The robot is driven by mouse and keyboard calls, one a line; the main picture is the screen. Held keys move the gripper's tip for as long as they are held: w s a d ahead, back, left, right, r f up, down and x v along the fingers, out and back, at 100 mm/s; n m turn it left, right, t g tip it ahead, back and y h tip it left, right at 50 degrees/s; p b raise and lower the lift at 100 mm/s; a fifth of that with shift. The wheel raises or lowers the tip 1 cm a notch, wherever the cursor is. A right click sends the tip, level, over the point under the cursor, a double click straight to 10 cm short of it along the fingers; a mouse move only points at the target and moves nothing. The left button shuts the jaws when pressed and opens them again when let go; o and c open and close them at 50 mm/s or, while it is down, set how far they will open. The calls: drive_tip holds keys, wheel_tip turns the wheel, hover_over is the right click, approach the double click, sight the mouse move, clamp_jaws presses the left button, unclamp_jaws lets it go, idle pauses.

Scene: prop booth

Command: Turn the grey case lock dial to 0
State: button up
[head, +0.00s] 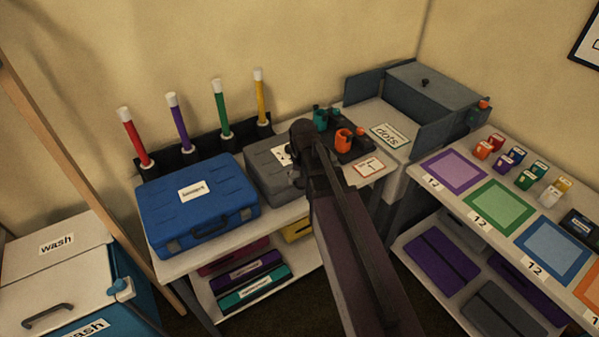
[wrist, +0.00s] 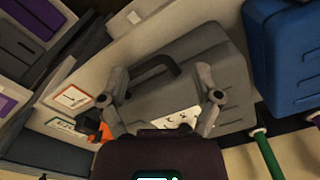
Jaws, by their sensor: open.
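The grey case (head: 262,170) stands on the table to the right of the blue case, partly covered by my arm in the head view. In the wrist view the grey case (wrist: 205,60) fills the middle, with its dark handle (wrist: 153,66) at its edge. A white plate with small dark marks (wrist: 174,118) lies on the case; it also shows in the head view (head: 281,155). I cannot make out a dial or its setting. My gripper (wrist: 162,74) is open over the case, its fingers spread either side of the handle in the picture.
The blue case (head: 199,205) stands close on the left. Several coloured sticks (head: 221,110) stand in a dark rack behind. Teal and orange cups (head: 344,138) and a small card (head: 369,167) lie to the right. A grey box (head: 430,95) stands farther right.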

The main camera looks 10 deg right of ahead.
drive_tip(key=s+f+n+b, duration=0.2)
drive_tip(key=s+f+b, duration=0.3)
drive_tip(key=s, duration=0.6)
drive_tip(key=shift+a+f+n+b, duration=0.3)
drive_tip(key=shift+a+f+n, duration=0.1)
drive_tip(key=shift+f, duration=0.15)
drive_tip(key=shift+w, duration=0.1)
drive_tip(key=shift+a, duration=0.1)
idle(0.8)
